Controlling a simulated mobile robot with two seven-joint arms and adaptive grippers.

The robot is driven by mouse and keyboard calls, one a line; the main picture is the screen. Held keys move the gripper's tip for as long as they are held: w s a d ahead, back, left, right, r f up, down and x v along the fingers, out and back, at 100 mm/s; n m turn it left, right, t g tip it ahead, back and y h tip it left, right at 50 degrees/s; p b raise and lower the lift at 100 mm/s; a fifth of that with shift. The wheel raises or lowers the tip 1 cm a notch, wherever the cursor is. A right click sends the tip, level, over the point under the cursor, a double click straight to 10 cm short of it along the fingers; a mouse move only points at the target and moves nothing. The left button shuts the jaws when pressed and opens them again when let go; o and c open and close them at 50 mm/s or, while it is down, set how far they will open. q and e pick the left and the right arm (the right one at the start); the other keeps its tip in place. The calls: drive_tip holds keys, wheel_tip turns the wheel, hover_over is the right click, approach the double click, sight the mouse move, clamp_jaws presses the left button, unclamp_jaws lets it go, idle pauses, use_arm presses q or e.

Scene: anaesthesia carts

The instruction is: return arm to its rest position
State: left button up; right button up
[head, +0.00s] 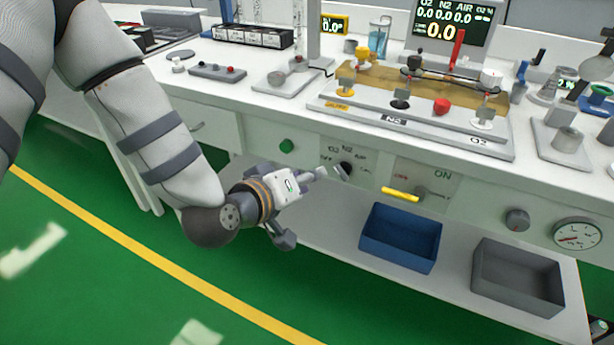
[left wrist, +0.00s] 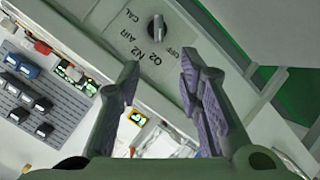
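My left arm (head: 150,130) comes in from the upper left of the head view and bends at a dark elbow-like joint. My left gripper (head: 335,173) is in front of the cart's front panel, close to the black selector knob (head: 346,168). In the left wrist view the two fingers of the gripper (left wrist: 160,95) stand apart with nothing between them. The same knob (left wrist: 156,28) shows beyond the fingertips, apart from them, on a panel marked O2, N2, AIR, CAL and OFF. My right gripper is not in view.
The white cart top (head: 240,90) holds valves, a red lever (head: 458,50) and a display (head: 450,20). A yellow handle (head: 400,195) and a gauge (head: 577,234) are on the front. A blue bin (head: 400,238) and a grey bin (head: 517,277) stand on the lower shelf. Green floor lies open at left.

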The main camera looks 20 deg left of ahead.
use_arm(q)
drive_tip(key=shift+f, duration=0.1)
drive_tip(key=s+d+f+m+g+p, duration=0.15)
drive_tip(key=s+f+g, duration=0.25)
drive_tip(key=s+f, duration=0.5)
drive_tip(key=s+a+f+m+g+p, duration=0.15)
drive_tip(key=s+f+g, duration=0.35)
drive_tip(key=s, duration=0.6)
drive_tip(key=s+a+f+m+g+y, duration=0.1)
drive_tip(key=s+f+g, duration=0.1)
drive_tip(key=s, duration=0.9)
drive_tip(key=s+a+f+m+g+y, duration=0.1)
drive_tip(key=s+g, duration=0.3)
drive_tip(key=s, duration=0.7)
drive_tip(key=shift+s+a+f+m+g+p, duration=0.2)
drive_tip(key=shift+a+f+m+g+p, duration=0.1)
drive_tip(key=shift+f+m, duration=0.4)
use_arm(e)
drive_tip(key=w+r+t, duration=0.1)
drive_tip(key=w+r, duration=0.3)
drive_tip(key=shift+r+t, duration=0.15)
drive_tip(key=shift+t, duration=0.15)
use_arm(q)
drive_tip(key=shift+w+r, duration=0.1)
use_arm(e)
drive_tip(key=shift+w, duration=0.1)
